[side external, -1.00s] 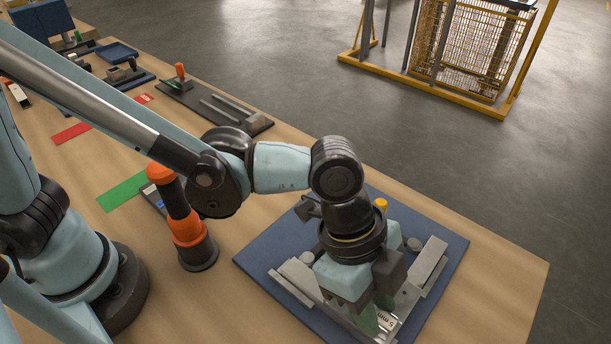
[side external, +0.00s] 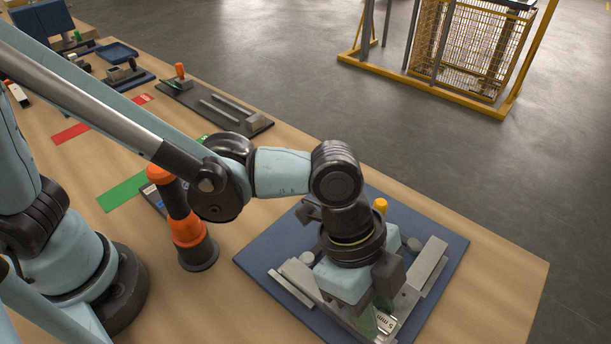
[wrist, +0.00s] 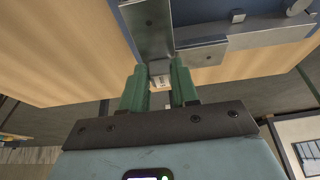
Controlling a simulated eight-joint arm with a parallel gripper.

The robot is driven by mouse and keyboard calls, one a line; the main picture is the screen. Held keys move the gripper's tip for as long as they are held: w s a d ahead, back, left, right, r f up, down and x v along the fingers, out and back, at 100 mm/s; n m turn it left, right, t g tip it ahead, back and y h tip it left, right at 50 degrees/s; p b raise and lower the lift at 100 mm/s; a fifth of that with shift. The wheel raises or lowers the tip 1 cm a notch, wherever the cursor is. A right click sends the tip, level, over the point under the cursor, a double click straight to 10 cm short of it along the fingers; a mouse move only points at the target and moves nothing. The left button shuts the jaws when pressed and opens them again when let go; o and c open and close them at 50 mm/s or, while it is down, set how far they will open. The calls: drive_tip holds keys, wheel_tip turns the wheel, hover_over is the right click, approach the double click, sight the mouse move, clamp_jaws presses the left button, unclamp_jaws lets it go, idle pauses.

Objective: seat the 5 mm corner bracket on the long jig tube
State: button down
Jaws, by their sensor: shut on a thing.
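My gripper (wrist: 159,88) has green fingers closed on the corner bracket, whose pale label (wrist: 160,82) shows between them in the wrist view. In the side external view, a "5 mm" label (side external: 386,322) shows beside the green fingers, low over the blue jig board (side external: 262,252). Metal jig pieces lie on the board: a bar (side external: 291,284) at the left and a channel-like piece (side external: 432,266) at the right. I cannot tell which is the long tube. My wrist hides the middle of the jig, and whether bracket and tube touch is unclear.
A yellow-orange knob (side external: 380,205) stands on the board behind my wrist. An orange and black post (side external: 187,230) stands left of the board. Green (side external: 125,192) and red (side external: 71,132) mats and a dark tray with bars (side external: 215,105) lie farther back. The table's right end is clear.

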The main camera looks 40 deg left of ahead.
drive_tip(key=shift+f, duration=0.55)
drive_tip(key=c, duration=0.8)
unclamp_jaws()
drive_tip(key=shift+o, duration=0.6)
drive_tip(key=o, duration=0.5)
drive_tip(key=shift+r, duration=0.1)
drive_tip(key=shift+r, duration=3.4)
